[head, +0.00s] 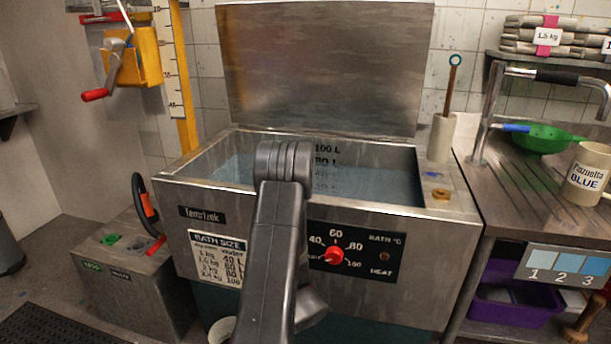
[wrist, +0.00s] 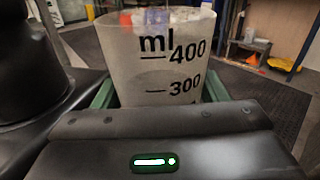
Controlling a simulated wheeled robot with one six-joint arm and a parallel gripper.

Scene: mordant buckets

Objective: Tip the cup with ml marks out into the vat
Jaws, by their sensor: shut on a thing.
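The cup with ml marks (wrist: 158,62) fills the upper middle of the wrist view. It is whitish and translucent, with black 400 and 300 marks, and stands about upright. My gripper (wrist: 160,94) is shut on it, with green finger parts at both sides. Its lower part is hidden by the gripper body, and its contents are not clear. The vat (head: 390,220) is a steel bath in the head view, its lid raised and bluish liquid inside. My arm stands in front of it. A pale rim (head: 222,330) shows low beside my arm; I cannot tell whether it is this cup.
A steel bench (head: 520,175) at the right holds a green strainer (head: 545,138) and a Fazuolta Blue mug (head: 588,174). A grey box (head: 135,262) with a black and orange handle stands left of the vat. A hand crank (head: 120,65) hangs on the left wall.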

